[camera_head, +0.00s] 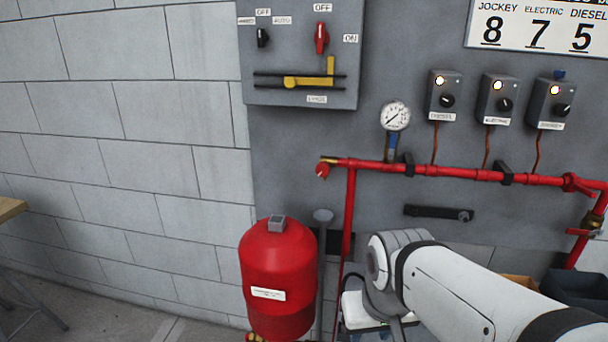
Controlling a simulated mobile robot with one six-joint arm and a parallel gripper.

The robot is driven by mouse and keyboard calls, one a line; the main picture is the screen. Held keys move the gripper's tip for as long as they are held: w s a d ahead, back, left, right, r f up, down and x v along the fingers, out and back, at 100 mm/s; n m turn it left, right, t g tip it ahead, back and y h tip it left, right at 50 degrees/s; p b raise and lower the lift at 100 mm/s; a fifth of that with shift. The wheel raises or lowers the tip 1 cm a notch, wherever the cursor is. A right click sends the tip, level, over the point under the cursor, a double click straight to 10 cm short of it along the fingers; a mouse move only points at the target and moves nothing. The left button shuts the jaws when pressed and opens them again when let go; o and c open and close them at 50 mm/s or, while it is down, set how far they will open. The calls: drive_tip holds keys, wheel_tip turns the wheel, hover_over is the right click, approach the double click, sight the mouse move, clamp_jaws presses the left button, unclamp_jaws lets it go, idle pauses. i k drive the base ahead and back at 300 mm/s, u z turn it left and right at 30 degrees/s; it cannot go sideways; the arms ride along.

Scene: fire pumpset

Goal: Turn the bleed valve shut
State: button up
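A small brass fitting with a red round knob (322,171) sits at the left end of the red horizontal pipe (450,172). It looks like the bleed valve, but no readable label confirms this, and I cannot tell how far it is turned. Other red valve handles are on the pipe at the right, one on the horizontal run (577,183) and one lower by a brass body (580,232). My white arm reaches in from the lower right, below the pipe and apart from the knob. My gripper's fingers do not show.
A red tank (278,275) stands below and left of the knob. A gauge (395,116) rises from the pipe. Three control boxes (497,98) and a switch panel (302,55) are on the grey wall. A dark bar (438,213) is below the pipe.

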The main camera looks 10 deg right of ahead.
sight(322, 169)
drive_tip(key=u, duration=0.15)
drive_tip(key=k, duration=0.3)
drive_tip(key=z, duration=2.85)
drive_tip(key=k, duration=1.35)
drive_tip(key=u, duration=1.55)
drive_tip(key=i, duration=1)
drive_tip(key=u, duration=0.05)
